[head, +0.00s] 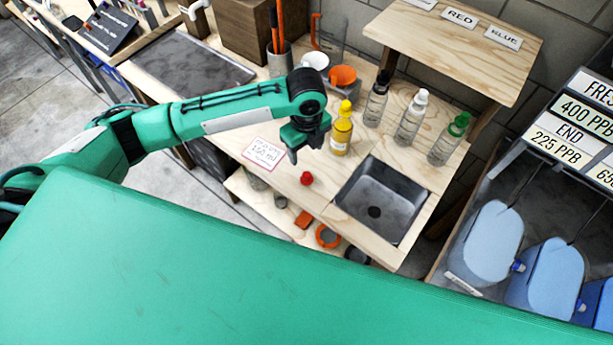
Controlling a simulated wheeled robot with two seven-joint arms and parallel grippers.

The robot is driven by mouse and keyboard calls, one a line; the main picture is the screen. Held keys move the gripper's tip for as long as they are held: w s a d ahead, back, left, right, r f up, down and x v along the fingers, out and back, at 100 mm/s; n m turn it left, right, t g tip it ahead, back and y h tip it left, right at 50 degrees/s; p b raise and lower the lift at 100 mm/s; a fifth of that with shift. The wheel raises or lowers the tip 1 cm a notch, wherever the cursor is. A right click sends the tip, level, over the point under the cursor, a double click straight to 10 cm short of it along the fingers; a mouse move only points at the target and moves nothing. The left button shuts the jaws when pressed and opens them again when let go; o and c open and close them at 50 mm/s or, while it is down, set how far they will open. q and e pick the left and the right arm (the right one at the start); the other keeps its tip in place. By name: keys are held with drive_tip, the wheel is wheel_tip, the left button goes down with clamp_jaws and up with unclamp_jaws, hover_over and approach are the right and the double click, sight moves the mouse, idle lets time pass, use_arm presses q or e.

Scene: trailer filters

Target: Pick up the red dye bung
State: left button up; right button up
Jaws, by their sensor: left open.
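The red dye bung (306,178) is a small red stopper. It stands on the wooden bench top between the white label card and the sink. My left gripper (308,150) is above and near the bung, its dark fingers pointing down. It is open, and I see nothing between its fingers. The bung appears just below the fingers, apart from them. My right gripper does not show.
A yellow bottle (341,130) stands close to the right of my gripper, with clear bottles (408,120) beyond. A grey sink (378,202) lies to the right. A label card (264,153) lies left. Orange and clear funnels (342,76) stand behind.

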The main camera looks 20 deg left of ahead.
use_arm(q)
drive_tip(key=p, duration=0.2)
hover_over(307, 174)
drive_tip(key=f, duration=0.8)
drive_tip(key=shift+s, duration=0.25)
wheel_tip(307, 174, down, 5)
drive_tip(key=shift+w+r+p, duration=0.1)
drive_tip(key=shift+w+p, duration=0.05)
drive_tip(key=shift+p, duration=0.85)
drive_tip(key=shift+f, duration=0.4)
drive_tip(key=shift+c, duration=0.2)
drive_tip(key=c, duration=1)
